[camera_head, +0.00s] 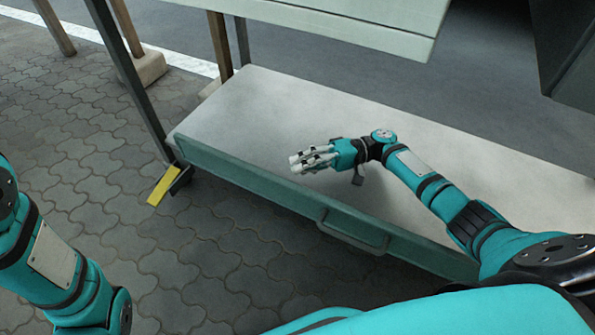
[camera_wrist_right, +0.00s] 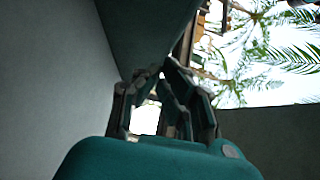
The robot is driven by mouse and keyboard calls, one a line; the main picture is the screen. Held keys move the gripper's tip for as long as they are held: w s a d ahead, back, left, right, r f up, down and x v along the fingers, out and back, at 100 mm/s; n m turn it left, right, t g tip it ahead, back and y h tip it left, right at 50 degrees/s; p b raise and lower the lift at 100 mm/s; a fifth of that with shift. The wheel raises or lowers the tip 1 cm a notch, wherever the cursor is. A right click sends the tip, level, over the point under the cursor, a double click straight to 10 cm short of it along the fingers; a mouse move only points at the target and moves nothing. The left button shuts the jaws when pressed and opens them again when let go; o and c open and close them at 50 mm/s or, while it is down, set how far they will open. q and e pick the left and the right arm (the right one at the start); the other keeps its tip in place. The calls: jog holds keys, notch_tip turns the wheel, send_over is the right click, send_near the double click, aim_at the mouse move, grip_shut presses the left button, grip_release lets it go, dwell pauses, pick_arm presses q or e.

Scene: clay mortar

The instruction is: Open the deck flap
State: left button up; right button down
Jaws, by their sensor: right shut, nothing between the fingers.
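The deck flap (camera_head: 245,197) is a long green-grey panel along the front edge of a pale, low deck (camera_head: 270,105). It has a grey bar handle (camera_head: 352,238) on its outer face. I cannot tell from this angle whether it is latched. My right gripper (camera_head: 299,163) is over the deck, behind the flap's top edge and up and left of the handle. Its fingers are shut and empty, pointing left. They also show in the right wrist view (camera_wrist_right: 167,105). My left arm enters at the left edge, with its gripper out of the picture.
A pale upper panel (camera_head: 350,22) overhangs the back of the deck. A dark post (camera_head: 135,85) rises at the deck's left end, by a yellow tag (camera_head: 161,187). A dark box-like structure (camera_head: 568,50) stands at upper right. Paving (camera_head: 90,140) at the left is open.

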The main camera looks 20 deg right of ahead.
jog(key=shift+s+a, duration=0.65)
jog(key=shift+a, duration=0.15)
jog(key=shift+r, duration=0.1)
